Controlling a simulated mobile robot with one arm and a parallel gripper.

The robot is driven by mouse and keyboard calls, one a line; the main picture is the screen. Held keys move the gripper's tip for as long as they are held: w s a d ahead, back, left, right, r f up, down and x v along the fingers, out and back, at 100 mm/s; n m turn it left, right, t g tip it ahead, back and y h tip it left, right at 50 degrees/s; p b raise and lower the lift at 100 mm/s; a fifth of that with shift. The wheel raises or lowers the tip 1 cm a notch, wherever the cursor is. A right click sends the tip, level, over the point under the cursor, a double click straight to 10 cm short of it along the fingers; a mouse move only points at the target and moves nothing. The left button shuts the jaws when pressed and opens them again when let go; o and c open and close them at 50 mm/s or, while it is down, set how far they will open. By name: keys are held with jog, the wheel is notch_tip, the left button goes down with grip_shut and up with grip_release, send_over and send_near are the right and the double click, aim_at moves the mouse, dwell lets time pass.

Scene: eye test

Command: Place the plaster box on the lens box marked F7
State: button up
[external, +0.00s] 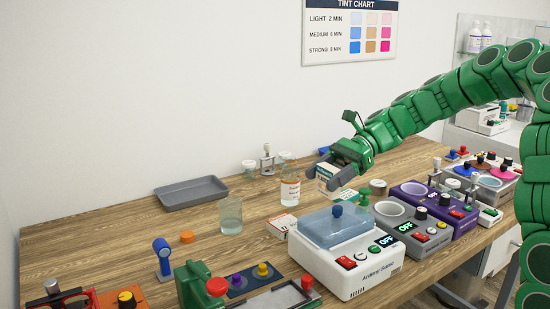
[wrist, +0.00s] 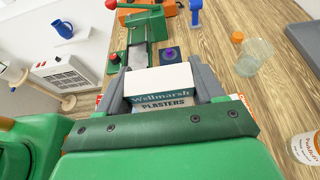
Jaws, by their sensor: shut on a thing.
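The plaster box (wrist: 160,80) is white with a teal band reading "Wellmarsh PLASTERS". My gripper (wrist: 159,88) is shut on it, with a grey finger on each side. In the external view my gripper (external: 329,168) holds the plaster box (external: 326,172) above the table, behind the white cleaner. A small white and orange box (external: 281,226) lies on the table to the left of the cleaner and may be a lens box. Its marking is too small to read. In the wrist view, orange-edged box parts (wrist: 243,101) show beside the fingers, mostly hidden.
The white cleaner with a blue lid (external: 336,226) stands in front of my gripper. An orange-labelled bottle (external: 290,191), a glass beaker (external: 230,216) and a grey tray (external: 190,192) stand to the left. Another white and teal carton (external: 347,197) is behind the cleaner. Bare wood shows left of the beaker.

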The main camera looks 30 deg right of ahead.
jog(key=shift+w+a+f, duration=0.35)
jog(key=shift+w+f, duration=1.35)
jog(key=shift+w, duration=0.6)
jog(key=shift+w+a+f, duration=0.4)
jog(key=shift+w+f, duration=1.25)
jog(key=shift+w, duration=0.6)
jog(key=shift+w+a+f, duration=0.35)
jog(key=shift+w+f, duration=1.35)
jog(key=shift+w, duration=0.6)
jog(key=shift+w+f, duration=0.1)
jog(key=shift+f, duration=1.5)
jog(key=shift+f, duration=0.15)
jog(key=o, duration=1)
